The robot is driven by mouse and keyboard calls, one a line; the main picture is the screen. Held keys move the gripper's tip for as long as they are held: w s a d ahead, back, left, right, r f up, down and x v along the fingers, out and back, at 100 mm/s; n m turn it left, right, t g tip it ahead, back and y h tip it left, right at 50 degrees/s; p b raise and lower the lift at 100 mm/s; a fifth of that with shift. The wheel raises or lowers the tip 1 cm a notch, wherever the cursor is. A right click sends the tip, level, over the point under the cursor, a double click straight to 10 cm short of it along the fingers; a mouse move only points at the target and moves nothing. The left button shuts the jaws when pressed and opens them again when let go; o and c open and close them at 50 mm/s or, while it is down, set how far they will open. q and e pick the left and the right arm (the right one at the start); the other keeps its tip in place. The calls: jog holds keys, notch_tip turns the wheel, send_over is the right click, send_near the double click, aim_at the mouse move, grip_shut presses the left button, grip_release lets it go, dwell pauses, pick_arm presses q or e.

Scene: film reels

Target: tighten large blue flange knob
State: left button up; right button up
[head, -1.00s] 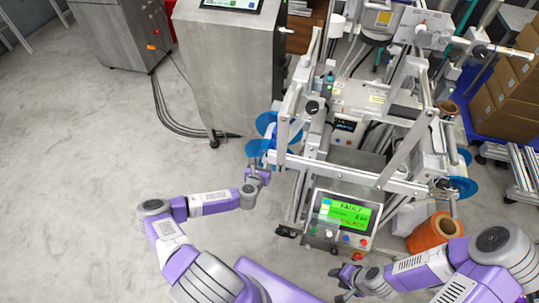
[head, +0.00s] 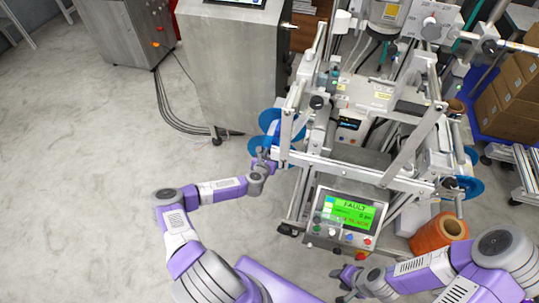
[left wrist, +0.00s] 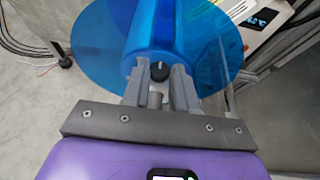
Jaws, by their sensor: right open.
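The large blue flange (head: 268,120) is a translucent blue disc at the left side of the machine, with another blue disc just below it. In the left wrist view a blue disc (left wrist: 95,45) fills the upper middle, with a blue hub and a small black knob (left wrist: 160,71) with a pale mark at its centre. My left gripper (left wrist: 160,78) has its fingers apart, one on each side of the knob, with a narrow gap showing. In the head view my left gripper (head: 264,160) is at the lower disc's edge. My right gripper (head: 343,282) is open and empty below the control panel.
The control panel (head: 346,215) has a green screen reading FAULT. The machine frame (head: 330,170) stands close right of my left gripper. An orange roll (head: 438,234) stands at the right. A steel cabinet (head: 232,70) stands behind. The floor at left is clear.

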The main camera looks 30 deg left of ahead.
pick_arm(q)
grip_shut()
jog(key=shift+a, duration=0.1)
jog(key=shift+a+f+m+h+b, duration=0.1)
jog(key=shift+a+m+h+b, duration=0.15)
jog(key=shift+m+h+b, duration=0.55)
jog(key=shift+a+m+h, duration=0.2)
jog(key=shift+m+h, duration=0.8)
jog(key=shift+h, duration=0.2)
jog(key=shift+a+m+h, duration=0.15)
jog(key=shift+m+h, duration=0.85)
jog(key=shift+h, duration=0.5)
jog(key=o, duration=0.9)
grip_release()
jog(key=shift+c, duration=0.2)
jog(key=shift+r, duration=0.2)
